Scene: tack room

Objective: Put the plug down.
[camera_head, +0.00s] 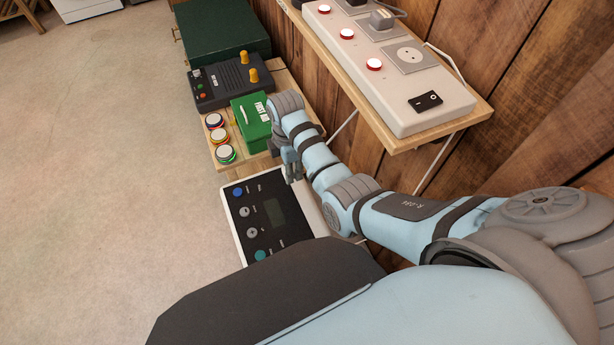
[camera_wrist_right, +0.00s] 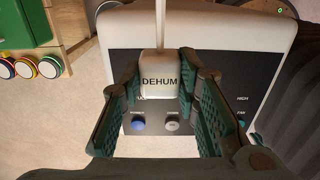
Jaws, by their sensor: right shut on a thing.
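A white plug (camera_wrist_right: 160,78) marked DEHUM sits between the fingers of my right gripper (camera_wrist_right: 163,112) in the right wrist view, with its pale cord rising behind it. The gripper is shut on it. In the head view my right gripper (camera_head: 289,165) hangs over the far end of a white appliance with a dark control panel (camera_head: 262,232), beside the low wooden shelf. The plug cannot be made out there. Whether it touches anything below is unclear. My left gripper is not in view.
A power strip (camera_head: 440,112) with several sockets and red lights lies on the upper wall shelf (camera_head: 473,117).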

